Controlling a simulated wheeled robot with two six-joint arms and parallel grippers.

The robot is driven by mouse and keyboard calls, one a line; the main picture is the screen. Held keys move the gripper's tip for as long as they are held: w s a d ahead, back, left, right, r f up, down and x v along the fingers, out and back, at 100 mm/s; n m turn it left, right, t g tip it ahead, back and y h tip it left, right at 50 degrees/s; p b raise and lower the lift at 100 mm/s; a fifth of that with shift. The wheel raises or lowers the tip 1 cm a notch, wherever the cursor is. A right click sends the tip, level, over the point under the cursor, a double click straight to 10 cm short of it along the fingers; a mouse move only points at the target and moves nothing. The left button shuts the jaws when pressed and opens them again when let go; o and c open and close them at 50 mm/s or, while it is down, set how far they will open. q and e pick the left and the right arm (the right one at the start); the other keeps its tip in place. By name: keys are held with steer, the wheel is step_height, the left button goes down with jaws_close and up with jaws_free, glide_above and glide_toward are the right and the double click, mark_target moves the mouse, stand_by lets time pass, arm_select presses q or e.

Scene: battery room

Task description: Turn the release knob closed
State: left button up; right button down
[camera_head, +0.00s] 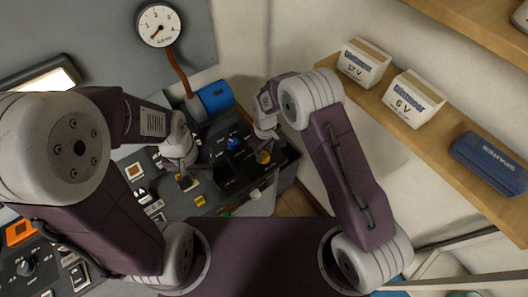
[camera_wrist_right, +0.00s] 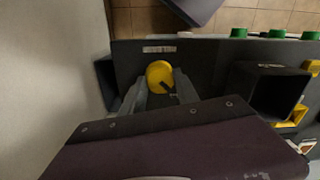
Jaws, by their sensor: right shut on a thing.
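The release knob is a round yellow knob (camera_wrist_right: 159,73) with a dark mark, on a dark panel below a small white label. It also shows small in the head view (camera_head: 264,158), partly covered by my gripper. My right gripper (camera_wrist_right: 160,90) has one finger on each side of the knob and is shut on it; in the head view it reaches down to the panel's right part (camera_head: 265,147). My left gripper (camera_head: 185,178) is low over the panel's middle, left of the knob. Its fingertips are too small to read.
A blue box (camera_head: 215,96) stands at the panel's back, near a round gauge (camera_head: 158,25). A blue knob (camera_head: 233,143) is left of the right gripper. A shelf at right holds two white boxes (camera_head: 364,62) (camera_head: 413,98) and a blue case (camera_head: 489,163). Several green knobs (camera_wrist_right: 277,33) line the panel edge.

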mark_target(265, 154)
steer(key=shift+w+r, duration=0.1)
steer(key=c, duration=0.9)
jaws_free()
step_height(265, 154, up, 9)
steer(key=b, duration=0.1)
steer(key=shift+d, duration=0.1)
